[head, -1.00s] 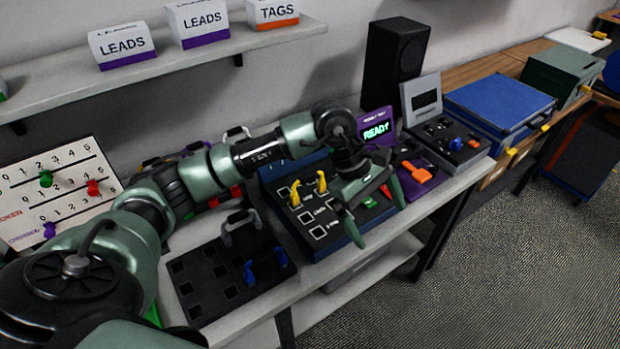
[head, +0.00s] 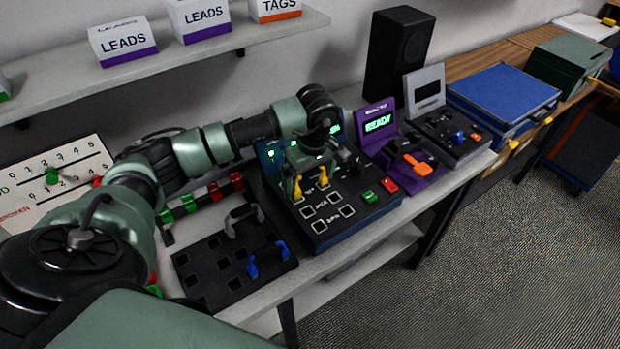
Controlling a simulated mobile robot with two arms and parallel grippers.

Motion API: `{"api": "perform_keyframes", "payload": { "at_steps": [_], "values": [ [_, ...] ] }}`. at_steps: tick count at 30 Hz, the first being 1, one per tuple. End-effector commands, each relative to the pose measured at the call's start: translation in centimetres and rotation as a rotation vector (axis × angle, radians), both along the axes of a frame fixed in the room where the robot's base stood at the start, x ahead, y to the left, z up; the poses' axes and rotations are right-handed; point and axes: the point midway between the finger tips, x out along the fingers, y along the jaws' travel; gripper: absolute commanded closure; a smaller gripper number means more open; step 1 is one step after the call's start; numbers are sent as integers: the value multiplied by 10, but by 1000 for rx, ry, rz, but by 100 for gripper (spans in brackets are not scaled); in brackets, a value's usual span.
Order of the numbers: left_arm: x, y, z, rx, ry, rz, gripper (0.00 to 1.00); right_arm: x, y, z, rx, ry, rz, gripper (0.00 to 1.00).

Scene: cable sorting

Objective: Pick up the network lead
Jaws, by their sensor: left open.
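My left gripper (head: 305,165) is over the back left of the dark blue tester (head: 350,232), close to a yellow lead (head: 297,188) with two upright yellow ends. The gripper is open, and I cannot tell whether it touches the lead. A blue lead (head: 267,262) and a grey lead (head: 241,216) sit in the black slotted tray (head: 215,290) to the left. No label shows which one is the network lead. My right gripper is not in view.
A purple unit (head: 378,124) reading READY and a grey-lidded case (head: 425,90) stand right of the tester. A black speaker (head: 398,50) stands behind. A shelf (head: 190,57) with labelled boxes overhangs the back. Red and green pieces (head: 213,192) lie behind the tray.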

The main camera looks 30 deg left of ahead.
Motion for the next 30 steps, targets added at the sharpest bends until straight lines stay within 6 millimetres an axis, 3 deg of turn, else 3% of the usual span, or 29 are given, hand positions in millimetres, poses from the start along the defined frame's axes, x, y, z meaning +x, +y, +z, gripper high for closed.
{"api": "perform_keyframes", "payload": {
  "at_steps": [7,12,14,23,30],
  "values": [
    [0,0,-2,-2,-1,0,3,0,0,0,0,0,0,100],
    [0,0,-2,-2,-1,0,50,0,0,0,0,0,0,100],
    [0,0,-2,-2,-1,0,58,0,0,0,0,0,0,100],
    [1,0,3,-1,-3,0,58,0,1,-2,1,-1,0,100],
    [2,0,33,-2,-7,0,58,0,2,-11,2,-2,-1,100]
  ]
}}
